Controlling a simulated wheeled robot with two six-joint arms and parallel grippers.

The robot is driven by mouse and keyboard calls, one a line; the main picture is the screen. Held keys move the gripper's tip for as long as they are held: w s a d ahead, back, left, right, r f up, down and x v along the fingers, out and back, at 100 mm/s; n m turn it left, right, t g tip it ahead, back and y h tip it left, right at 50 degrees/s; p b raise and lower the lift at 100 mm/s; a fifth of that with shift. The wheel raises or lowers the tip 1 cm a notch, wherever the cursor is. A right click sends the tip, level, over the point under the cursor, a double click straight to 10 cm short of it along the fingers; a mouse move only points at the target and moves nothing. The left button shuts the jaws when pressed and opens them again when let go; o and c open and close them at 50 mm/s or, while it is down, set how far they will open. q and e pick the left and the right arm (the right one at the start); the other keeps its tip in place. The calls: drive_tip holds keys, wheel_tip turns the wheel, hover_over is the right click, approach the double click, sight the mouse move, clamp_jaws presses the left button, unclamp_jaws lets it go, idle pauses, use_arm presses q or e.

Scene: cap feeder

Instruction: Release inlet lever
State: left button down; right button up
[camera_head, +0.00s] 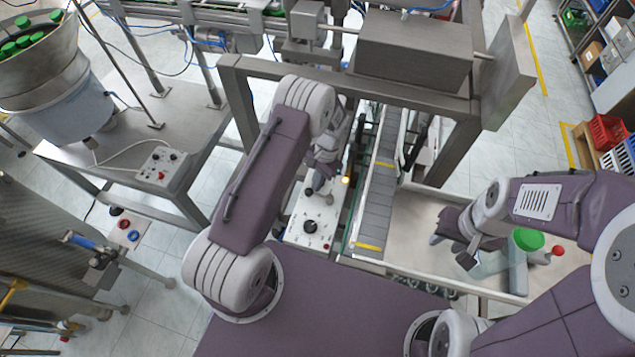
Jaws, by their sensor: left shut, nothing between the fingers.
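A light control panel (303,236) with a black knob and several small buttons stands in front of the conveyor. My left gripper (312,187) points down at the far end of this panel. It is shut and empty, partly hidden by its own wrist. I cannot make out the inlet lever clearly; it may be hidden by my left arm. My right gripper (450,252) is open and empty at the right, over the pale tray beside the conveyor.
A grey conveyor (375,195) runs beside the panel under a metal frame (240,100). A cap hopper (40,65) and a second control box (161,166) stand at the left.

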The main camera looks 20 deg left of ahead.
sight(311, 194)
use_arm(q)
drive_tip(key=shift+a, duration=0.15)
drive_tip(key=shift+s+n, duration=0.15)
drive_tip(key=shift+n, duration=0.25)
drive_tip(key=shift+s+a+f+n+h+b, duration=0.15)
drive_tip(key=shift+s+n+h+b, duration=0.4)
drive_tip(key=shift+n, duration=0.65)
drive_tip(key=s+n, duration=0.1)
drive_tip(key=n, duration=0.1)
drive_tip(key=s+n+b, duration=0.1)
drive_tip(key=shift+n+h, duration=0.35)
drive_tip(key=shift+n, duration=0.05)
drive_tip(key=n, duration=0.1)
drive_tip(key=s+n, duration=0.1)
drive_tip(key=n, duration=0.1)
drive_tip(key=shift+s+d+h, duration=0.25)
drive_tip(key=shift+s+h, duration=0.15)
drive_tip(key=shift+s+d+n+h, duration=0.25)
drive_tip(key=shift+s+n, duration=0.15)
drive_tip(key=shift+n, duration=0.55)
drive_tip(key=shift+s+d+n+h, duration=0.15)
drive_tip(key=shift+s+d+n, duration=0.15)
drive_tip(key=shift+n, duration=0.65)
drive_tip(key=shift+r+t, duration=0.2)
drive_tip(key=shift+t, duration=0.1)
